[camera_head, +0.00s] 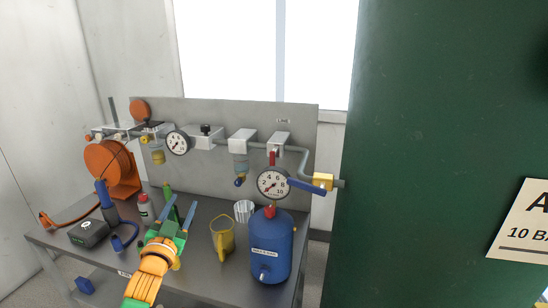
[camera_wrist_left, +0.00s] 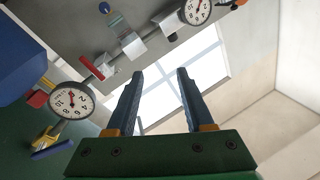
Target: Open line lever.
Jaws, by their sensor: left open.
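The line lever is a blue handle (camera_head: 307,187) beside a yellow valve body (camera_head: 323,181) at the right end of the pipe, near the green wall. In the head view it slopes slightly down to the right. In the left wrist view the blue lever (camera_wrist_left: 52,150) and yellow valve (camera_wrist_left: 42,137) show at lower left. My left gripper (camera_head: 181,213) is open and empty above the bench, well left of the lever and apart from it. Its two blue fingers (camera_wrist_left: 160,73) are spread in the wrist view. My right gripper is not in view.
A blue tank (camera_head: 271,246) with a gauge (camera_head: 273,183) above it stands between my left gripper and the lever. An orange hose reel (camera_head: 112,168) is left.

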